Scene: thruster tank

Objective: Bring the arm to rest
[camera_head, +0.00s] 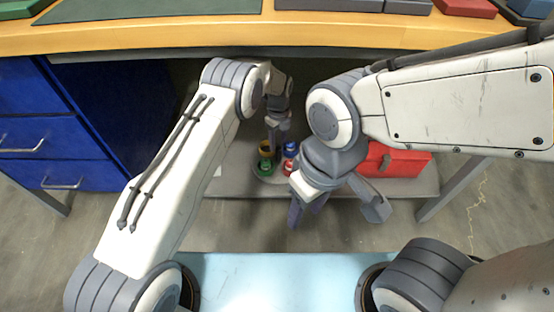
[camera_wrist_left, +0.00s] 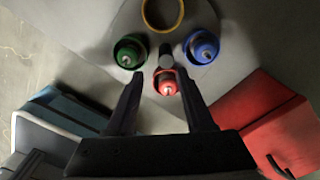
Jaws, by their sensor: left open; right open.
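My left gripper (camera_head: 278,140) reaches down under the table edge, over a round grey base on the lower shelf. In the left wrist view its two dark fingers (camera_wrist_left: 160,85) are apart, with nothing held between them. Beyond the fingertips a red round part (camera_wrist_left: 167,84) shows between them in line of sight; I cannot tell the exact gap. My right gripper (camera_head: 336,212) hangs open and empty in front of the shelf, its fingers spread wide.
The round base (camera_wrist_left: 148,100) carries a green part (camera_wrist_left: 130,52), a blue part (camera_wrist_left: 201,48), a yellow ring (camera_wrist_left: 162,12) and a grey post. A red box (camera_head: 402,163) stands right on the shelf (camera_head: 235,182). The wooden tabletop (camera_head: 150,37) overhangs. Blue drawers (camera_head: 45,135) stand left.

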